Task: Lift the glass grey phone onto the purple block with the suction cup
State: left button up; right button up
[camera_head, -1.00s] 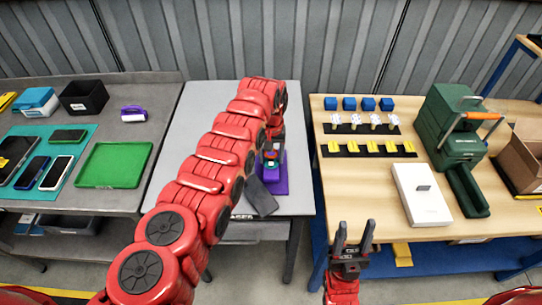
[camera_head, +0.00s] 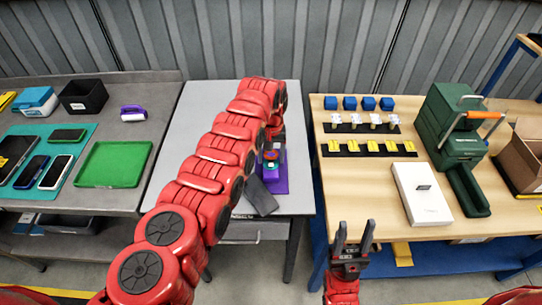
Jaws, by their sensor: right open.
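The purple block (camera_head: 279,184) lies on the middle grey table. A dark grey phone (camera_head: 262,198) lies aslant at its front left, partly over the table's front edge. I cannot tell whether it rests on the block. My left gripper (camera_head: 271,152) is over the block, largely hidden by my red arm. A small coloured object, seemingly the suction cup (camera_head: 270,163), shows just beneath it on or above the block. I cannot tell whether the jaws hold it. My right gripper (camera_head: 352,242) is open and empty, pointing up in front of the right table.
The left table holds a green tray (camera_head: 115,165), several phones on a teal mat (camera_head: 68,146) and a black bin (camera_head: 84,99). The wooden table at right holds blue cubes, a white box (camera_head: 422,193) and a green machine (camera_head: 450,130). The middle table's back is clear.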

pick_arm(q)
jog(key=o, duration=0.3)
jog(key=shift+o, duration=0.2)
notch_tip(320, 180, up, 11)
jog(key=b, duration=0.3)
notch_tip(320, 180, up, 6)
jog(key=p, duration=0.4)
jog(key=shift+r+p, duration=0.25)
jog(key=shift+p, duration=0.05)
jog(key=shift+f, duration=0.1)
